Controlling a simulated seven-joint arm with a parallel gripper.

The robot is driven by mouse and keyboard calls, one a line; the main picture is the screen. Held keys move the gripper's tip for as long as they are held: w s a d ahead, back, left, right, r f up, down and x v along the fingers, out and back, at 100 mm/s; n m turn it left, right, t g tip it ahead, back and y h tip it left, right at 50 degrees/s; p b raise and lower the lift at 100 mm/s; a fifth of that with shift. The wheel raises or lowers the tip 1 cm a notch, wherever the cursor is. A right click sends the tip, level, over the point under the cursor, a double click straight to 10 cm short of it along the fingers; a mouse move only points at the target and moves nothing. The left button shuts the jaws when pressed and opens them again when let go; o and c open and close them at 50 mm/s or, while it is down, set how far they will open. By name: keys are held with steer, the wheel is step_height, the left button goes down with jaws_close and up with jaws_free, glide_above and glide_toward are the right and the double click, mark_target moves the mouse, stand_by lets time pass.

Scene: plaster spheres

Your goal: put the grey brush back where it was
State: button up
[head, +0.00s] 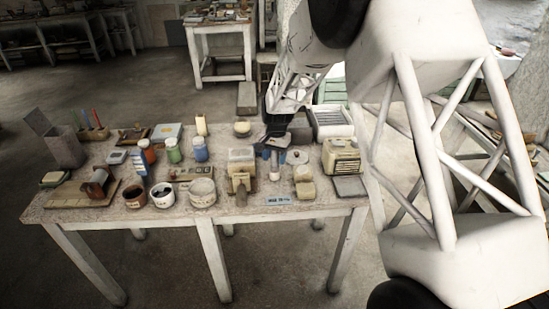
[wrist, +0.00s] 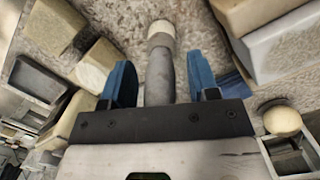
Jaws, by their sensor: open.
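In the wrist view a grey, round-handled object, which looks like the grey brush (wrist: 160,72), has a pale end at the top. My gripper (wrist: 161,82) has its two blue fingers apart, one on each side of the grey handle, with a gap showing on both sides. The lower end of the handle is hidden behind the dark gripper body. In the head view my gripper (head: 274,149) is low over the right part of the table, and the brush shows only as a small pale piece (head: 275,161) below it.
The speckled table (head: 240,208) is crowded. A cream radio-like box (head: 341,155) stands right of my gripper, and a cream-topped box (head: 241,163) stands left. Jars, bottles and bowls (head: 202,192) fill the left half. A blue label (head: 279,200) lies at the front edge.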

step_height(320, 180, up, 12)
steer(key=w, duration=0.1)
steer(key=shift+w+d, duration=0.2)
steer(key=shift+d, duration=0.15)
stand_by(0.9)
steer(key=s+d+r+n+t, duration=0.1)
steer(key=s+d+r, duration=0.1)
steer(key=s+r, duration=0.35)
steer(key=s+d+r+n, duration=0.1)
steer(key=s+d+r, duration=0.15)
steer(key=s, duration=0.65)
steer(key=s+d+r+t, duration=0.1)
steer(key=s+d+r, duration=0.1)
steer(key=s+r, duration=0.4)
steer(key=s+d+f+n+t, duration=0.1)
steer(key=s+d, duration=0.1)
steer(key=s, duration=1.1)
steer(key=s+d+f+n, duration=0.1)
steer(key=s+d+n, duration=0.1)
steer(key=s, duration=1.2)
steer(key=shift+s+t+h, duration=0.15)
steer(key=shift+t+h, duration=0.25)
